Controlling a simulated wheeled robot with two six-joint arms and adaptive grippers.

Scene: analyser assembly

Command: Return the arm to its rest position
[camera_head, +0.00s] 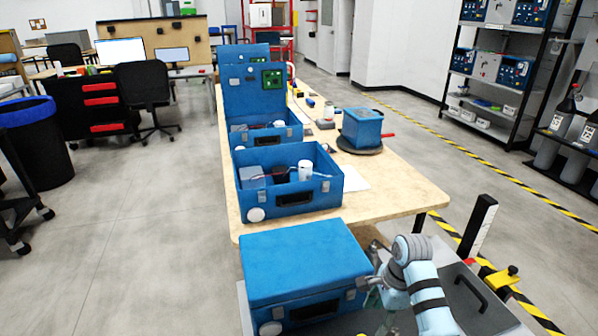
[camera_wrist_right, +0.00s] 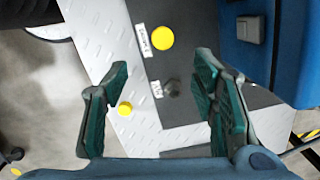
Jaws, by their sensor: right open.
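My right arm (camera_head: 418,285) comes in at the lower right of the head view, bent beside a closed blue case (camera_head: 300,262). Its gripper is partly hidden there by the arm and sits low near the case's right side. In the right wrist view my right gripper (camera_wrist_right: 162,72) has its two teal fingers wide apart, with nothing between them. Behind them show a dark panel (camera_wrist_right: 205,110) with a yellow button (camera_wrist_right: 162,38) and a dark knob, and a blue case side with a latch (camera_wrist_right: 250,29) at the upper right. My left gripper is in neither view.
A wooden table (camera_head: 400,185) holds an open blue case (camera_head: 290,200) with parts inside, further open cases behind, and a blue box (camera_head: 362,128) on a dark round base. A shelf rack (camera_head: 490,75) stands at the right. The floor at left is mostly clear.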

